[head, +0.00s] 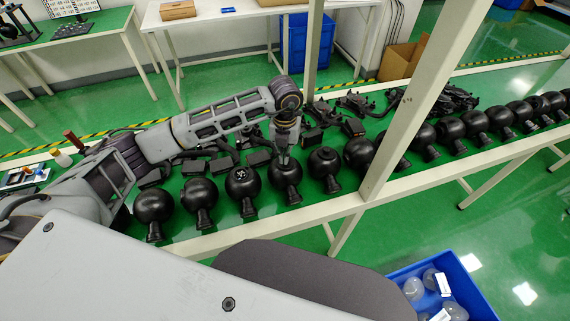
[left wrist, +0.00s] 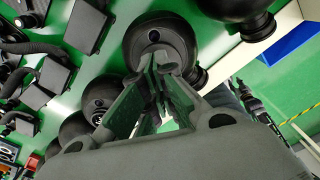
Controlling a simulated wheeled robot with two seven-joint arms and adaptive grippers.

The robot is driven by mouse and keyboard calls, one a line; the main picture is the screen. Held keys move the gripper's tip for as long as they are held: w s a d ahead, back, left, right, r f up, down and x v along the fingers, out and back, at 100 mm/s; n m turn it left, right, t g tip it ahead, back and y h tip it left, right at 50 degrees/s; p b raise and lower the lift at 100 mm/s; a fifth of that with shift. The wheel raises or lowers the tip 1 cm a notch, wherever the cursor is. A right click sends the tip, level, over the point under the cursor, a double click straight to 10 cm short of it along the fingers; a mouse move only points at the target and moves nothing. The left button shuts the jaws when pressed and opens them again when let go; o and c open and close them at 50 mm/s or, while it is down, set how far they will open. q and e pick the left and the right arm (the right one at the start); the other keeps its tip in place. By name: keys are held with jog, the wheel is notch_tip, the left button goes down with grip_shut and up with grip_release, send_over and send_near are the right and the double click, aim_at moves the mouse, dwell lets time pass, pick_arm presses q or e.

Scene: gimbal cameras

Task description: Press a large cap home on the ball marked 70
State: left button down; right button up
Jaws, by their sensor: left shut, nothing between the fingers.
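Black balls on short necks stand in a row along the green bench. One ball (head: 242,179) carries a white mark on top, too small to read; it also shows partly behind the gripper in the left wrist view (left wrist: 97,97). My left gripper (head: 284,158) points down at the top of the ball (head: 286,177) just right of the marked one. In the left wrist view the gripper (left wrist: 155,64) is shut and empty, its tips at that ball (left wrist: 160,32); I cannot tell whether they touch. No cap is clearly recognisable. My right gripper is out of view.
A blue bin (head: 466,285) at lower right holds clear round pieces (head: 414,288) with white labels. A pale upright post (head: 392,130) rises from the bench's front rail. Black gimbal parts (head: 355,103) lie behind the balls. More balls continue to the right.

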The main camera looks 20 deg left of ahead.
pick_arm(q)
jog(key=shift+r, duration=0.15)
jog(key=shift+r+p, duration=1.75)
jog(key=shift+r, duration=1.65)
